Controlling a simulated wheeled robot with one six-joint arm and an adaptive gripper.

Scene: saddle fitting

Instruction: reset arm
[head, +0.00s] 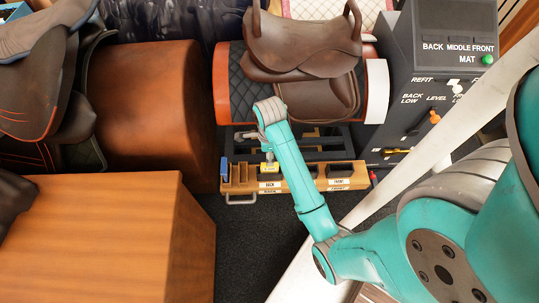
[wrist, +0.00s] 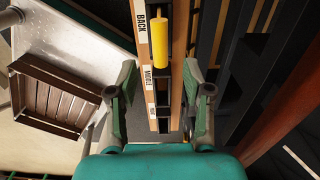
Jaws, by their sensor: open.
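My teal arm reaches from the right in the head view, and its wrist end is over the front of the saddle stand. My gripper (wrist: 159,68) is open in the wrist view, its two fingers wide apart with nothing between them. In the head view it is mostly hidden behind my wrist. A wooden tray (wrist: 178,62) with labels BACK and MIDDLE and a third, hard to read, lies beyond the fingers. A yellow cylinder (wrist: 160,40) is at its BACK end, apart from both fingers. The tray also shows in the head view (head: 240,184).
A brown saddle (head: 300,45) sits on a stand with a black quilted pad (head: 243,95). A grey control panel (head: 450,60) with a green button and levers stands at right. A wooden box (head: 110,235) and a brown leather-like drum (head: 145,100) are at left. Dark floor (head: 255,240) is clear between.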

